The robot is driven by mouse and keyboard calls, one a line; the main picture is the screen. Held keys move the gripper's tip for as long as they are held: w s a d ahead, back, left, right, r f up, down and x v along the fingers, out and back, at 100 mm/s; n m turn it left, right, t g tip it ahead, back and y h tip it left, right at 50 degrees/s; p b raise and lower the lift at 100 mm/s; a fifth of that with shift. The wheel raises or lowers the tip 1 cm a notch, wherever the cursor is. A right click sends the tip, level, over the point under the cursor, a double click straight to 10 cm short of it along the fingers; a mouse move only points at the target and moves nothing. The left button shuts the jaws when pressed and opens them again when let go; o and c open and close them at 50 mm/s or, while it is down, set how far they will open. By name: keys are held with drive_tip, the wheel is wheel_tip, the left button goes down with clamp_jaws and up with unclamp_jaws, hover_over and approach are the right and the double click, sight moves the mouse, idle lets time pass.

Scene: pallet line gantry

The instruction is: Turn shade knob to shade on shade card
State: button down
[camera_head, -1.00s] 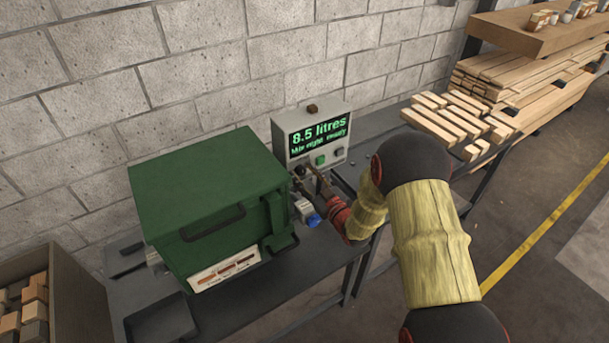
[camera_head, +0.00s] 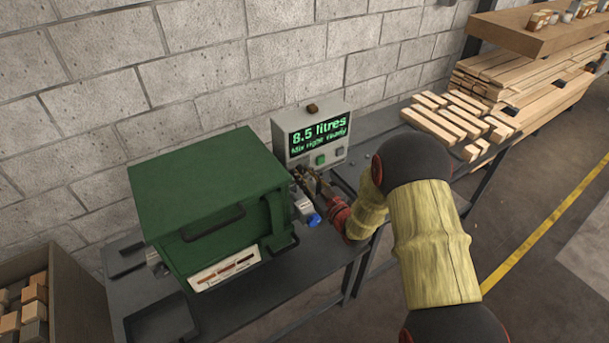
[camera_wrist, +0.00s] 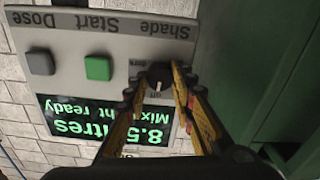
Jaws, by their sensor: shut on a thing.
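The shade knob (camera_wrist: 159,74) is a small dark round knob with a pale pointer mark, under the "Shade" label on the grey control box (camera_head: 284,128). It sits between the fingertips of my gripper (camera_wrist: 158,80), which is shut on it; in the head view my gripper (camera_head: 304,174) hides the knob. The knob's pointer is toward small lettering, seen upside down in the wrist view.
The box's display (camera_head: 318,134) reads "8.5 litres" with a ready line. A green button (camera_wrist: 98,68) and a grey button (camera_wrist: 40,62) are beside the knob. A blue-ended fitting (camera_head: 313,220) is just below my gripper. The green machine stands close by.

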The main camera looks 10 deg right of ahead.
drive_tip(key=m+b, duration=0.1)
drive_tip(key=m, duration=1)
drive_tip(key=shift+d+m, duration=0.1)
drive_tip(key=shift+m, duration=0.3)
drive_tip(key=m+p, duration=0.1)
drive_tip(key=m, duration=0.5)
drive_tip(key=m+p, duration=0.1)
drive_tip(key=m, duration=0.4)
drive_tip(key=shift+f, duration=0.15)
drive_tip(key=shift+m, duration=0.5)
drive_tip(key=c, duration=1.5)
unclamp_jaws()
